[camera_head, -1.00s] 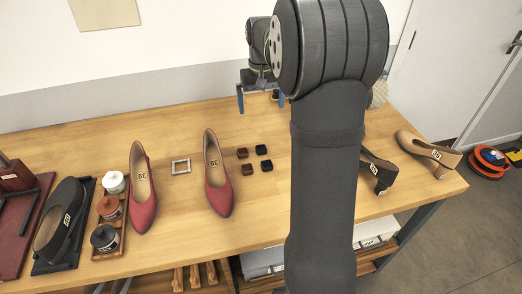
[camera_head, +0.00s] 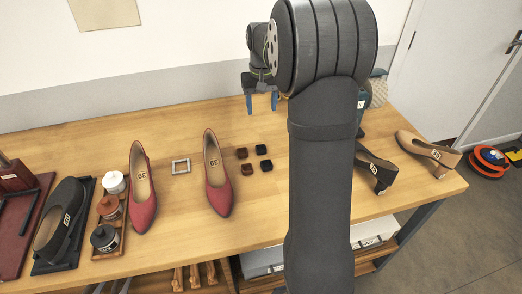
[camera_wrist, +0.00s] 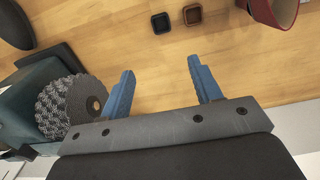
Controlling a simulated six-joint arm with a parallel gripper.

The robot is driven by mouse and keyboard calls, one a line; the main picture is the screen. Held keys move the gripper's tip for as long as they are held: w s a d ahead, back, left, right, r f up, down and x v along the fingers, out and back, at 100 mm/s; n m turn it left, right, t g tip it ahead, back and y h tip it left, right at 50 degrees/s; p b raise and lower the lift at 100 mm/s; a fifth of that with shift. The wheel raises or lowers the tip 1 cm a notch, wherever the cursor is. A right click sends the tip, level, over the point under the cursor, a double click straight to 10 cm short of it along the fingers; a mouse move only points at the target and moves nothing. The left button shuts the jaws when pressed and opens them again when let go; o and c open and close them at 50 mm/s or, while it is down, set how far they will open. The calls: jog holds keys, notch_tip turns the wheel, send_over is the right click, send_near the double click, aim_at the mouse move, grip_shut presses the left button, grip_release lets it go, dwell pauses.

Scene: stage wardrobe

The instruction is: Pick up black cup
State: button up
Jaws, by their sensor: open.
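Two small square black cups (camera_head: 261,150) lie on the table just right of the red shoes, beside two brown ones (camera_head: 242,153). In the wrist view one hollow black cup (camera_wrist: 161,23) shows at the top, next to a brown one (camera_wrist: 192,15). My gripper (camera_head: 261,104) is open and empty near the back of the table, behind the cups. In the wrist view its blue fingers (camera_wrist: 161,68) stand apart with bare table between them, and the black cup is beyond their tips.
A red shoe (camera_head: 217,180) stands just left of the cups, and a metal frame (camera_head: 181,167) lies between the red shoes. A black-and-tan shoe (camera_head: 378,170) is to the right. A grey textured round thing (camera_wrist: 72,104) lies by the left finger. Jars (camera_head: 104,238) stand at left.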

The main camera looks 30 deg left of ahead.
send_over(261, 145)
notch_tip(261, 145, down, 11)
jog(key=shift+s+d+r, duration=0.1)
jog(key=shift+d+r, duration=0.05)
jog(key=shift+r, duration=0.05)
jog(key=shift+s+d+f, duration=0.1)
jog(key=shift+s+f, duration=0.1)
jog(key=shift+f, duration=0.7)
jog(key=shift+s+d+f, duration=0.1)
jog(key=shift+s+f, duration=0.05)
jog(key=shift+f, duration=0.7)
jog(key=shift+s+d+f, duration=0.1)
jog(key=shift+s+f, duration=0.1)
jog(key=shift+f, duration=0.7)
jog(key=shift+c, duration=0.5)
jog(key=c, duration=0.9)
